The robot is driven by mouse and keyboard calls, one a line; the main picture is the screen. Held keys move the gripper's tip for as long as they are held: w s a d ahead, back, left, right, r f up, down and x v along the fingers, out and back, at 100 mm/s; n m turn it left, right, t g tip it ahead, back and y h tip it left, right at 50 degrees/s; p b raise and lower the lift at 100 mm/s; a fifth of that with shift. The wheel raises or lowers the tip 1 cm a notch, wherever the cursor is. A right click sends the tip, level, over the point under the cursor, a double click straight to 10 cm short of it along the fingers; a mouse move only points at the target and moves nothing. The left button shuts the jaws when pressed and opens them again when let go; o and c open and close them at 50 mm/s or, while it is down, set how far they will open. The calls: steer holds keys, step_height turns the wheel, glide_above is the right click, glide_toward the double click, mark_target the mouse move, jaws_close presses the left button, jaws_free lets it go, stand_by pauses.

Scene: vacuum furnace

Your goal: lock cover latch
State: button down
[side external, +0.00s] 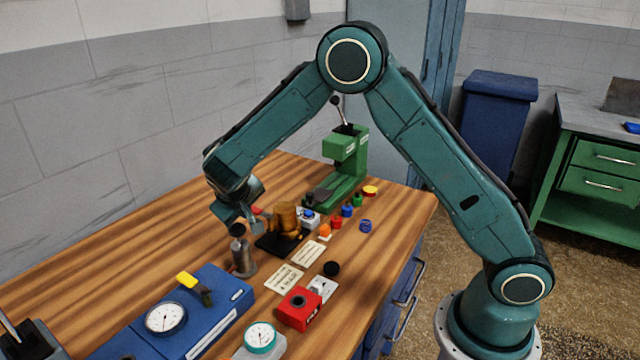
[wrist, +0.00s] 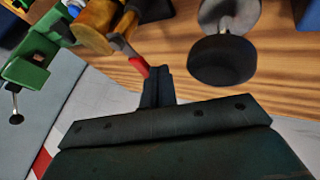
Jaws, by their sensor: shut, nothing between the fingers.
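My gripper (side external: 254,224) points down over the bench, its fingers (wrist: 157,84) shut and empty. Just beside the fingertips is a red-tipped lever (wrist: 138,66) on a brass-coloured body (side external: 286,218); whether they touch, I cannot tell. The body stands on a black base. A grey cylinder with a black round knob (wrist: 222,60) stands close by, and it also shows in the side view (side external: 242,258). A blue box (side external: 222,297) at the front carries a yellow-tipped lever (side external: 188,280). No part is clearly labelled as the cover latch.
A green press (side external: 345,160) stands behind the brass body. Coloured knobs, including a blue one (side external: 366,226), lie to its right. Plates, a red block (side external: 299,309) and a teal-rimmed gauge (side external: 260,337) are at the front. The wood at the left is clear.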

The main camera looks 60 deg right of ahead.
steer(key=shift+w+d+m, duration=0.15)
steer(key=shift+d+m, duration=0.05)
steer(key=shift+m, duration=0.4)
steer(key=d+m+g, duration=0.1)
steer(key=m, duration=0.1)
steer(key=d+m+g+h, duration=0.1)
steer(key=m+g, duration=0.1)
steer(key=w+d+m+g, duration=0.1)
steer(key=m, duration=0.1)
steer(key=shift+s+d+m+g, duration=0.2)
steer(key=shift+d+m+g, duration=0.1)
steer(key=shift+d, duration=0.25)
steer(key=shift+s+d+m+g, duration=0.2)
steer(key=shift+d+m, duration=0.1)
steer(key=shift+d, duration=0.3)
steer(key=shift+s+d+m+g, duration=0.2)
steer(key=shift+d+m, duration=0.1)
steer(key=shift+d, duration=0.25)
stand_by(0.4)
steer(key=shift+v, duration=3.75)
